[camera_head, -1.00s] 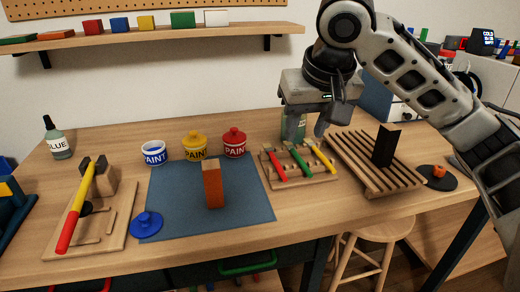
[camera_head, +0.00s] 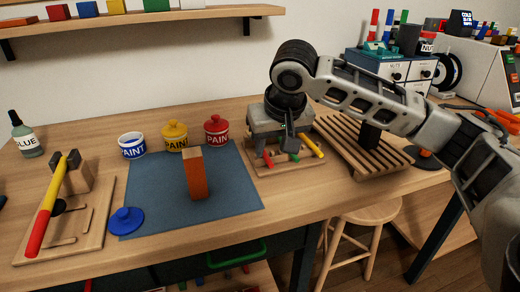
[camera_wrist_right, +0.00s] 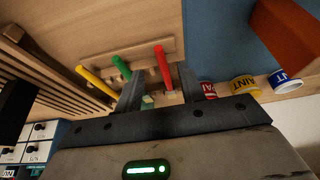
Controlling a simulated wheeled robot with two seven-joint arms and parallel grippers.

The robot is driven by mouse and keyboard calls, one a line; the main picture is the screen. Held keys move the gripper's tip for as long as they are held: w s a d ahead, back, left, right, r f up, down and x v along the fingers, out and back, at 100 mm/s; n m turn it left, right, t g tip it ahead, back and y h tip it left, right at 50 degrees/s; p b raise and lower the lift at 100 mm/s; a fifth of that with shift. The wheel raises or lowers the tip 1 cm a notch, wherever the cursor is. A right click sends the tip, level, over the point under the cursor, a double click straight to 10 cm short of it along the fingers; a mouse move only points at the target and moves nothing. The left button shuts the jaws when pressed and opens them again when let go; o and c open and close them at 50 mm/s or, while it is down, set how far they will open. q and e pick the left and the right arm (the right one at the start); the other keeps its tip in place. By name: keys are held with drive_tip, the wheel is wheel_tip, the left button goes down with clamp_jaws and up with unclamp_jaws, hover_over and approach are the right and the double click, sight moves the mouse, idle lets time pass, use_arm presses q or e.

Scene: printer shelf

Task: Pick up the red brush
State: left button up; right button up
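The red brush (camera_head: 267,158) lies in a wooden brush rack (camera_head: 285,170), beside a green brush (camera_head: 295,156) and a yellow brush (camera_head: 312,146). My right gripper (camera_head: 281,150) is low over the rack and hides much of the brushes in the head view. In the right wrist view, its two fingers are spread apart, with the red brush (camera_wrist_right: 163,66) in line with the gap between them. The green brush (camera_wrist_right: 121,68) is near the left finger. I cannot tell whether a finger touches a brush. My left gripper is out of view.
A slatted wooden rack (camera_head: 355,148) with a black block stands right of the brush rack. Left are a blue mat (camera_head: 225,190) with an orange-brown block (camera_head: 195,175), and red (camera_head: 216,130), yellow (camera_head: 174,135) and blue-white (camera_head: 132,145) paint pots.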

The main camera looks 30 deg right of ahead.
sight(268, 158)
drive_tip(key=x, duration=0.3)
drive_tip(key=shift+a, duration=0.15)
drive_tip(key=shift+w+f, duration=0.1)
drive_tip(key=shift+f, duration=0.1)
drive_tip(key=shift+c, duration=0.3)
clamp_jaws()
drive_tip(key=shift+r, duration=0.1)
